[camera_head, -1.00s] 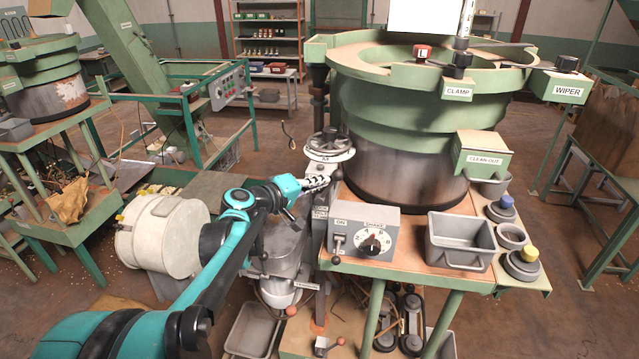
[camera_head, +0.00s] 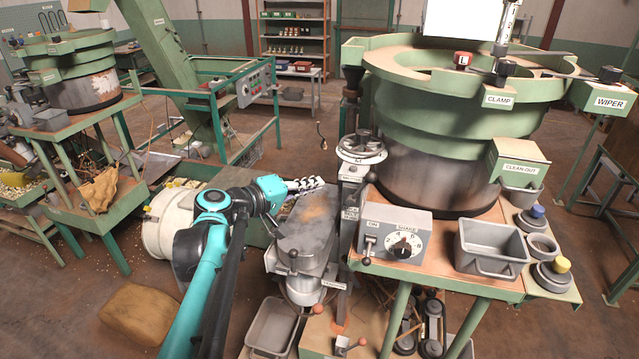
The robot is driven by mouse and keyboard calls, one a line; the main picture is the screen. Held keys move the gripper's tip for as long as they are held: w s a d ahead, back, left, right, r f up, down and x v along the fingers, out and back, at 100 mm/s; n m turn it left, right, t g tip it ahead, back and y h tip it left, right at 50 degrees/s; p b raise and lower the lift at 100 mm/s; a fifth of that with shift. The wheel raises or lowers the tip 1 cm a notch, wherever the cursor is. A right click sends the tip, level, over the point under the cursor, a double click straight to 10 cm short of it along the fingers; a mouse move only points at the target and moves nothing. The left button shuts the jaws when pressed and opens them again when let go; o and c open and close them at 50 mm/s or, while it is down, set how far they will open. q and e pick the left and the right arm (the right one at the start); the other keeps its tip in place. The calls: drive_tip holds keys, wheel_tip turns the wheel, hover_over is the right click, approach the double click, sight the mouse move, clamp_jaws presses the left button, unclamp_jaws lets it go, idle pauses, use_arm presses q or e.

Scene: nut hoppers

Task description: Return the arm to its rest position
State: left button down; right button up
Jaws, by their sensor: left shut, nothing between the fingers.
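My left arm comes in from the bottom left, teal and black. Its gripper (camera_head: 306,184) is shut and empty, pointing right above the grey feeder trough (camera_head: 306,228). It is apart from the handwheel (camera_head: 361,147) and the green bowl hopper (camera_head: 430,110), which stand to its right. My right gripper is not in view.
A control box (camera_head: 396,233) with a dial and lever and a grey bin (camera_head: 490,247) sit on the hopper's table.

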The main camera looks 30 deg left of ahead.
use_arm(q)
drive_tip(key=shift+a, duration=0.1)
idle(0.3)
drive_tip(key=s+d+f+m+g+b, duration=0.25)
drive_tip(key=d+f+b, duration=0.35)
drive_tip(key=f, duration=0.4)
drive_tip(key=s+d+f+m+g+b, duration=0.2)
drive_tip(key=s+d+f+b, duration=0.2)
drive_tip(key=d+f, duration=0.4)
drive_tip(key=s+f+m+g+y+b, duration=0.1)
drive_tip(key=s+f+m+b, duration=0.1)
drive_tip(key=f, duration=0.5)
drive_tip(key=s+d+f+m+g+y+b, duration=0.1)
drive_tip(key=s+f+m+y+b, duration=0.1)
drive_tip(key=s+f+b, duration=0.3)
drive_tip(key=s+d+f+m+g+y+b, duration=0.1)
drive_tip(key=s+f+b, duration=0.3)
drive_tip(key=f, duration=0.6)
drive_tip(key=shift+s+d+f+m+y, duration=0.2)
drive_tip(key=shift+s+f+m+y, duration=0.15)
drive_tip(key=shift+s+m+y, duration=0.15)
